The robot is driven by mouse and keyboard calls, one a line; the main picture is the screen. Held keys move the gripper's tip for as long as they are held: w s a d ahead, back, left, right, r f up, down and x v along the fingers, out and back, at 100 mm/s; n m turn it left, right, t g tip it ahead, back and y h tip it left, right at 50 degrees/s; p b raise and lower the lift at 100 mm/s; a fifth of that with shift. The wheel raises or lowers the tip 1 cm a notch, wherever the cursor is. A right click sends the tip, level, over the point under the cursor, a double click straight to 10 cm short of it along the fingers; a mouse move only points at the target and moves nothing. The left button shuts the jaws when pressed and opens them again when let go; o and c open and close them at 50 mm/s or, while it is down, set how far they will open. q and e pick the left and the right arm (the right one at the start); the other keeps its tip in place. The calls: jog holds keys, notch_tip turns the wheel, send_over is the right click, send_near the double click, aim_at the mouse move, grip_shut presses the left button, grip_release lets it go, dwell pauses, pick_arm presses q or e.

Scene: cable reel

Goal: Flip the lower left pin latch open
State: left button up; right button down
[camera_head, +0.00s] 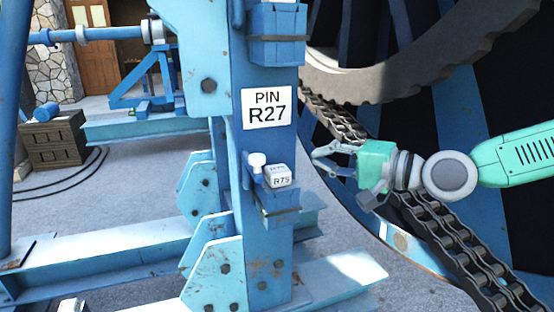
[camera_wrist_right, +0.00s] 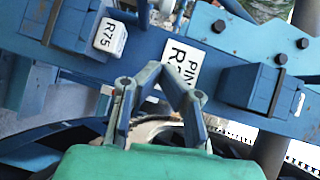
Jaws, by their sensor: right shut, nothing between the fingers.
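The lower latch box (camera_head: 279,206) sits on the blue post under the "PIN R27" sign. On it are a white block marked R75 (camera_head: 279,176) and a small white knob (camera_head: 257,161). The R75 block also shows in the right wrist view (camera_wrist_right: 110,37), left of the fingers. My right gripper (camera_head: 318,160) is shut and empty, in the air to the right of the R75 block and apart from it in the head view. In the wrist view its fingertips (camera_wrist_right: 160,76) overlap the post near the sign. My left gripper is not in view.
The blue post carries the "PIN R27" sign (camera_head: 266,108) and an upper latch box (camera_head: 277,35). A heavy chain (camera_head: 440,225) and the large reel rim (camera_head: 400,82) are behind my right arm. Blue beams and bolted plates (camera_head: 215,275) stand below left.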

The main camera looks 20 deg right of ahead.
aim_at(251, 158)
jog(key=w+a+f, duration=0.1)
jog(key=w+a, duration=0.3)
jog(key=a, duration=0.3)
jog(key=shift+w+a, duration=0.35)
jog(key=shift+w, duration=0.05)
jog(key=shift+d, duration=0.2)
jog(key=shift+f, duration=0.1)
